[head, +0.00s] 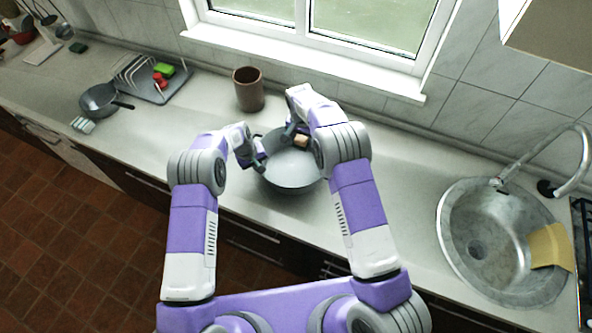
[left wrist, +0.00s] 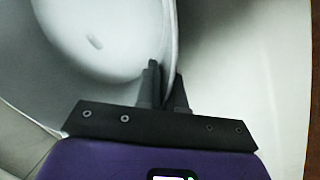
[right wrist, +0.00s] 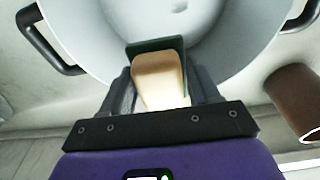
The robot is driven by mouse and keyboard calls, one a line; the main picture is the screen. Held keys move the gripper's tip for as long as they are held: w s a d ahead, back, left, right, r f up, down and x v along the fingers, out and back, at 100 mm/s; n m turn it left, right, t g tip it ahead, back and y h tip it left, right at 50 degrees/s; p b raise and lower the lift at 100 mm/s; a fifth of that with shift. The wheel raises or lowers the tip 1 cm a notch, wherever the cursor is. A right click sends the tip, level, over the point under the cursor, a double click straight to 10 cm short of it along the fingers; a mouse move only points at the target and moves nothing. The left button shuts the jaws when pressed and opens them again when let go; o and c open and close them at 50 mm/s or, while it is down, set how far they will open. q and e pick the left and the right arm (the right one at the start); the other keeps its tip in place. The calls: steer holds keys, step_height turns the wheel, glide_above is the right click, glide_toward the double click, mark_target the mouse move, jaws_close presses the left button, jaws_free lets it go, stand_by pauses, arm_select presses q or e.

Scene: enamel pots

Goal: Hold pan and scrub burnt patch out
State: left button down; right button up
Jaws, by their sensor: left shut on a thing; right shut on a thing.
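The pan (head: 290,175) is a wide pale grey enamel pot on the counter in the head view. Its black side handles show in the right wrist view, one at the left (right wrist: 50,45). My left gripper (left wrist: 166,82) is shut on the pan's rim, one finger inside and one outside. My right gripper (right wrist: 160,88) is shut on a scrubber (right wrist: 158,75) with a tan block and a dark green pad, over the pan's inside. A small faint grey mark (left wrist: 95,41) shows on the pan's floor. Whether the pad touches the floor is unclear.
A brown cup (head: 248,92) stands behind the pan near the window. A dish rack (head: 150,80) and a small frying pan (head: 100,100) are at the left. A round sink (head: 475,250) with a yellow cloth (head: 551,247) is at the right. Counter between pan and sink is clear.

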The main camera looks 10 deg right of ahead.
glide_above(288, 165)
steer(key=shift+w+a+f, duration=0.1)
steer(key=shift+f, duration=2.35)
steer(key=shift+w+a+f, duration=0.1)
steer(key=shift+f, duration=2.3)
steer(key=shift+d+f, duration=0.1)
steer(key=shift+f, duration=1.4)
steer(key=shift+s+d+r, duration=0.1)
steer(key=shift+s+d, duration=0.3)
steer(key=shift+d, duration=0.3)
steer(key=shift+w+a+f, duration=0.25)
steer(key=shift+a+f, duration=0.1)
steer(key=shift+a, duration=0.4)
steer(key=shift+f, duration=0.1)
